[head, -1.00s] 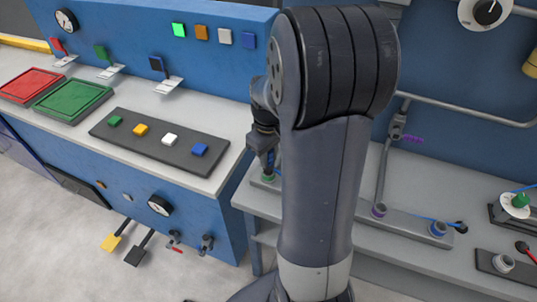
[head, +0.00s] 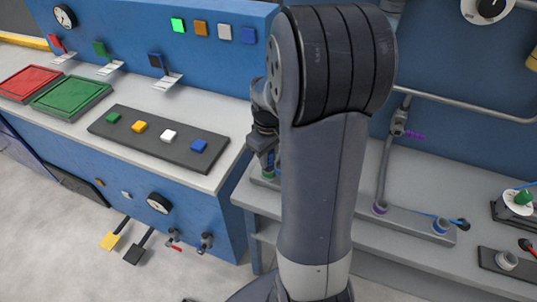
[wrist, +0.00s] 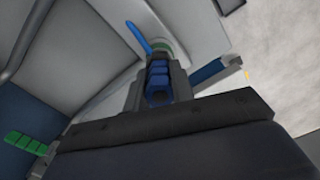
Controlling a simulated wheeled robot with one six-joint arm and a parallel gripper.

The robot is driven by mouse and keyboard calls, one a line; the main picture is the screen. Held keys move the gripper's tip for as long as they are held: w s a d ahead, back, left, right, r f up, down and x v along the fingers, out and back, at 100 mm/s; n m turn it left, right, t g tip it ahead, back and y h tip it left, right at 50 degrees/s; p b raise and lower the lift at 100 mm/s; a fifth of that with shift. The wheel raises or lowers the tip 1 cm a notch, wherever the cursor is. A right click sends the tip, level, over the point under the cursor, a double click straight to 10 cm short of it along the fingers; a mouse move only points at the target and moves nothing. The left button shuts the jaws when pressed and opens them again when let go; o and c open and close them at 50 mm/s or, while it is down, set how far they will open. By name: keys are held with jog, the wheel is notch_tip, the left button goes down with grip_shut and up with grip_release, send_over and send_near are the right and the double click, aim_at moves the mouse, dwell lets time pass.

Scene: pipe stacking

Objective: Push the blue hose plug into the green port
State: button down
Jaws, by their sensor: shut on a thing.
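My gripper (head: 266,160) is partly hidden behind my arm in the head view and points down at the green port (head: 268,177) on the grey bench. In the wrist view my gripper (wrist: 160,72) is shut on the blue plug (wrist: 158,76), with a dark finger on each side. The plug's far end is at the green port's ring (wrist: 160,47). I cannot tell how deep the plug sits in it. A blue hose piece (wrist: 137,37) sticks out beside the ring.
The blue console (head: 212,180) with a button panel (head: 158,139) stands close on the left.

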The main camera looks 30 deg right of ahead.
jog(key=c, duration=1.1)
grip_release()
notch_tip(320, 180, up, 11)
jog(key=shift+f+p, duration=0.1)
jog(key=shift+p, duration=0.2)
jog(key=shift+f, duration=0.1)
notch_tip(320, 180, down, 10)
jog(key=shift+f, duration=0.25)
jog(key=shift+r, duration=0.45)
